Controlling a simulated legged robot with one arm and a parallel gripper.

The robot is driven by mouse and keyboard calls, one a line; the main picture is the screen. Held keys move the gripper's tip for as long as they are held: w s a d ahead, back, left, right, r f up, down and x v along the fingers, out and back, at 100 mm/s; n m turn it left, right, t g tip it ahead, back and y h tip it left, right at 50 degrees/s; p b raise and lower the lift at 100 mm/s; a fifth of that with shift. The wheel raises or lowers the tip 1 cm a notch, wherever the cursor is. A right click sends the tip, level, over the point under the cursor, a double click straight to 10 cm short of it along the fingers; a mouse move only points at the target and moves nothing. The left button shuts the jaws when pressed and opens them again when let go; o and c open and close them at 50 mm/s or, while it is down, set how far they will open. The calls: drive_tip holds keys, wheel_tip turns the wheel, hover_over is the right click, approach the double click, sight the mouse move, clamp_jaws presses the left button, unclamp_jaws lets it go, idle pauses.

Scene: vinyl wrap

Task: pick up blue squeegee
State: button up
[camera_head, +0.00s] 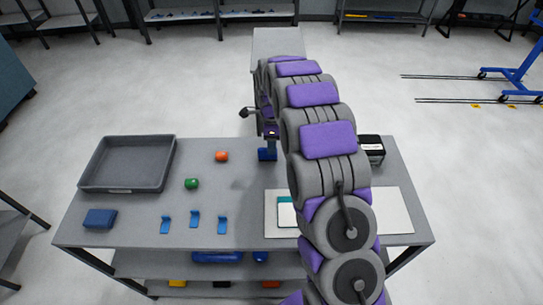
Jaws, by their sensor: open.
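My gripper (269,142) hangs over the back middle of the grey table (130,236), left of my arm. It is open. A small dark blue piece (267,155) shows right at its lower end; I cannot tell whether it lies on the table or is between or part of the fingers. A flat dark blue block (100,218) lies at the table's front left, well apart from my gripper. Which blue thing is the squeegee is unclear at this size.
A grey tray (128,188) stands at the back left. A white sheet (395,211) lies right, partly behind my arm, near a black box (372,150).

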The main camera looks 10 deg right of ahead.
sight(265, 149)
drive_tip(key=shift+w+a+f, duration=0.1)
drive_tip(key=shift+a+f, duration=0.95)
drive_tip(key=shift+a, duration=0.2)
drive_tip(key=f, duration=0.1)
drive_tip(key=d+f+b, duration=0.1)
drive_tip(key=f, duration=0.2)
drive_tip(key=shift+w+d+f+b, duration=0.2)
drive_tip(key=shift+d+f+b, duration=0.05)
drive_tip(key=shift+d+b, duration=0.15)
drive_tip(key=shift+d+f, duration=0.15)
drive_tip(key=shift+a, duration=0.55)
drive_tip(key=shift+c, duration=0.7)
drive_tip(key=shift+a, duration=0.4)
drive_tip(key=c, duration=0.3)
drive_tip(key=shift+c, duration=0.6)
drive_tip(key=shift+d, duration=0.75)
clamp_jaws()
